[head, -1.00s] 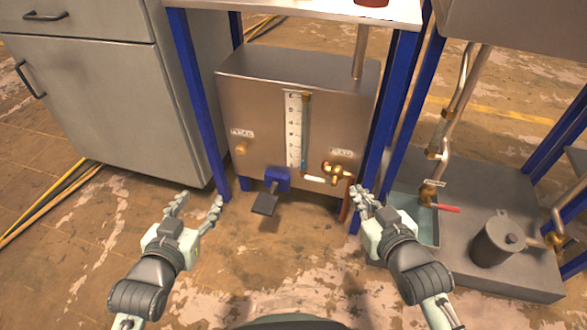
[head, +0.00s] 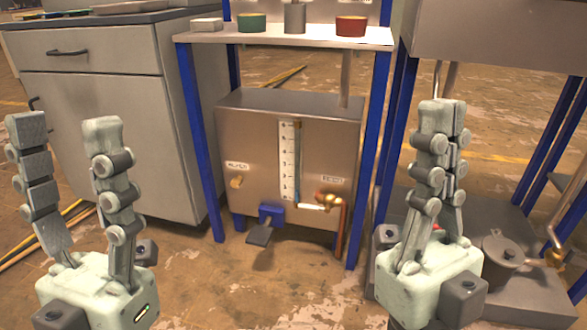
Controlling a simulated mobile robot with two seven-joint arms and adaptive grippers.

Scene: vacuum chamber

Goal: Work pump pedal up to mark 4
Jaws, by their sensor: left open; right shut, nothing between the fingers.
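The pump pedal (head: 260,235) is a dark plate on a blue bracket (head: 271,213) at the lower front of a grey metal tank (head: 255,150). A white scale with a sight tube (head: 288,160) runs up the tank front; its marks are too small to read surely. Blue shows low in the tube. My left gripper (head: 65,125) is open and empty, pointing up, left of the tank and apart from the pedal. My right gripper (head: 443,105) is shut and empty, pointing up, right of the tank.
A brass valve (head: 325,200) with a copper pipe (head: 342,230) is at the tank's lower right, and a brass knob (head: 236,182) at its left. Blue table legs (head: 202,150) flank the tank. A grey cabinet (head: 140,120) stands left. The floor before the pedal is clear.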

